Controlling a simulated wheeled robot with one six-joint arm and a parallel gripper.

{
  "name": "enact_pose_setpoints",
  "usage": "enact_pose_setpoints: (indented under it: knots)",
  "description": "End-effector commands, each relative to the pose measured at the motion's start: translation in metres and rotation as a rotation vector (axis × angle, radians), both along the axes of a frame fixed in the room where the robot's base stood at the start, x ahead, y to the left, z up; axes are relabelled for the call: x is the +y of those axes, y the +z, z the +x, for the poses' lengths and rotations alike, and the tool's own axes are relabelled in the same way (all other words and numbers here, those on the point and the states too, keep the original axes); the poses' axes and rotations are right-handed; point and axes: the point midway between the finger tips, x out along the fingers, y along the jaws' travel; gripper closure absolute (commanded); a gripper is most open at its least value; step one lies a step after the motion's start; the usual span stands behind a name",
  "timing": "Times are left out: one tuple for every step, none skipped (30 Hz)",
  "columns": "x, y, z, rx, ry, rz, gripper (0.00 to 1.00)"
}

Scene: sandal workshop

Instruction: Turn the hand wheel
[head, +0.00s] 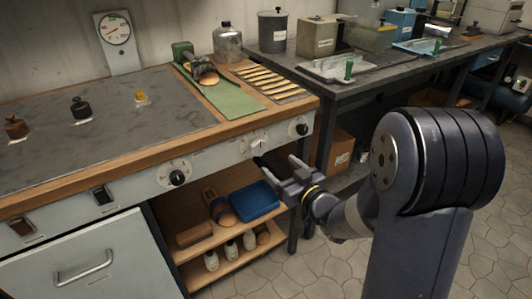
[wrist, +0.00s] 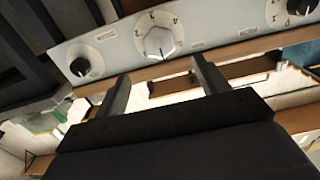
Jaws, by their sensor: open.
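No spoked hand wheel is plain in either view; the panel below the worktop carries round dial knobs. A pale knob (head: 257,143) with a pointer sits between two black ones. In the wrist view the pale knob (wrist: 158,42) lies straight ahead, just beyond the fingertips and lined up with the gap between them. My gripper (head: 277,164) is open and empty, in front of and slightly below the panel. Its two fingers also show in the wrist view (wrist: 161,70). They look apart from the knob.
Black knobs flank the pale one, at left (head: 177,178) and right (head: 302,129). The worktop's wooden edge (head: 120,172) overhangs the panel. A dark side table (head: 310,76) stands right. The tiled floor is free in front.

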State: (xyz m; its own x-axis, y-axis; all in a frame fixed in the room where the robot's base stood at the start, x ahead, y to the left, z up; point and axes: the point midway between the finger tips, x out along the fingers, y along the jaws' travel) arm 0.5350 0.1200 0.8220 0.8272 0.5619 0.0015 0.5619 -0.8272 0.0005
Motion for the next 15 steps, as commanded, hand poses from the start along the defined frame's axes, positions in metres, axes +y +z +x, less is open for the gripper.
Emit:
enact_pose_setpoints:
  knots:
    - [0.006,0.0,0.007,-0.001,0.003,0.001,0.3]
    - [0.009,0.0,0.012,-0.001,0.002,0.001,0.3]
    - [0.014,0.0,0.018,-0.001,0.003,0.001,0.3]
    - [0.017,0.0,0.023,0.0,0.002,0.0,0.3]
    - [0.02,0.0,0.028,0.0,0.002,0.0,0.3]
    - [0.025,0.0,0.035,0.0,0.002,0.0,0.3]
    - [0.028,0.0,0.04,0.0,0.001,0.0,0.3]
    - [0.03,0.0,0.044,0.001,0.001,-0.001,0.3]
    - [0.035,0.0,0.049,-0.001,0.001,0.001,0.3]
    - [0.037,0.0,0.053,0.001,0.0,0.001,0.3]
    - [0.039,0.0,0.057,0.001,-0.001,0.0,0.3]
    - [0.042,0.0,0.061,0.001,-0.001,0.0,0.3]
    - [0.044,0.0,0.064,0.0,-0.001,0.0,0.3]
    - [0.045,0.0,0.067,0.0,0.0,0.0,0.3]
    - [0.047,0.0,0.069,0.001,-0.001,0.0,0.3]
